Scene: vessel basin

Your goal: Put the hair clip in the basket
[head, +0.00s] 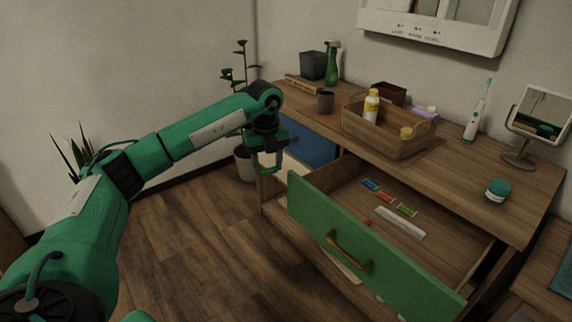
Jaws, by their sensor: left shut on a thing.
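My left gripper (268,168) hangs in front of the dresser's left part, just left of the open drawer's green front. It is shut on a small green thing at its fingertips. The thing is too small to tell whether it is a hair clip. The wooden basket (397,148) stands on the dresser top, right of and beyond the gripper. It holds a yellow bottle (371,106) and a small yellow-capped item (406,133). Small clip-like pieces lie in the drawer: blue (371,184), orange (386,197) and green (407,209). My right gripper is not in view.
The green drawer front (375,262) sticks out over the floor. A pale flat strip (400,222) lies inside. A dark cup (326,102), green spray bottle (332,65), electric toothbrush (477,112), mirror (538,116) and teal jar (498,191) stand around the basket.

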